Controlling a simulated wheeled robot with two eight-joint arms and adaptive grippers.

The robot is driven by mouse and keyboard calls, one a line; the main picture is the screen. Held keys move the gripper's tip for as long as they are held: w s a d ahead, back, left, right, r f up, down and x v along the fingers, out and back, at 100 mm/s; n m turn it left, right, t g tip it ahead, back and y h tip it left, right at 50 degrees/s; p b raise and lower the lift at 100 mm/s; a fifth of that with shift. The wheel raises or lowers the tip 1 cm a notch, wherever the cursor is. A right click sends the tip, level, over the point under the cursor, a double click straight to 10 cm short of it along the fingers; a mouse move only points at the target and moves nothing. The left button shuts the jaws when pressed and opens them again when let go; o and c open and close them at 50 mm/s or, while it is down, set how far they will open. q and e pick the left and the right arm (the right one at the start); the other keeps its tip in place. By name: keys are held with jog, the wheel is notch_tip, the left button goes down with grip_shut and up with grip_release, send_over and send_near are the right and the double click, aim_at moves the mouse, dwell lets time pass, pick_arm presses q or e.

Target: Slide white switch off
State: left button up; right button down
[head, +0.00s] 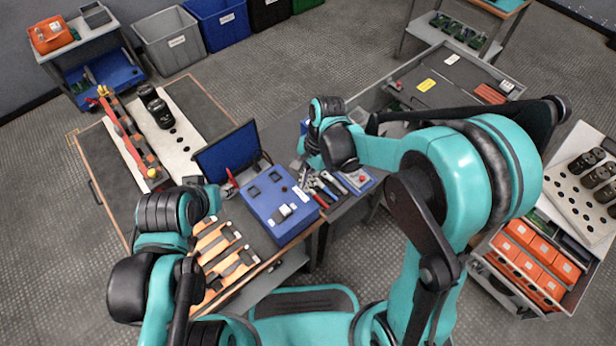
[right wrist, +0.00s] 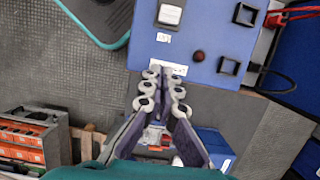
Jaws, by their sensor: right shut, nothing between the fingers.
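The blue box (head: 280,205) stands on the workbench, with the white switch (head: 285,211) on its top face near the front. In the right wrist view, the white switch (right wrist: 170,14) is at the top, on the blue panel (right wrist: 205,80). My right gripper (right wrist: 165,74) is shut and empty. Its fingertips appear over the panel's edge by a white label, apart from the switch. In the head view, my right gripper (head: 304,170) is small beside the box's right side. My left arm ends left of the box; its fingers cannot be made out.
Two black square frames and a dark red round indicator (right wrist: 198,55) are on the panel. Red cables (right wrist: 290,14) run beside it. Hand tools (head: 322,187) lie right of the box, and orange-and-black parts (head: 222,250) lie left of it.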

aim_at(285, 209)
jog(key=b+x, duration=0.1)
jog(key=x, duration=0.3)
jog(key=shift+f, duration=0.1)
jog(key=s+a, duration=0.1)
jog(key=s+a+b, duration=0.1)
jog(key=shift+a+r, duration=0.25)
jog(key=shift+a, duration=0.05)
jog(key=shift+s+a, duration=0.1)
jog(key=shift+a, duration=0.15)
jog(key=shift+s+a, duration=0.1)
jog(key=shift+s+a, duration=0.8)
jog(key=shift+a, duration=0.25)
jog(key=shift+w, duration=0.1)
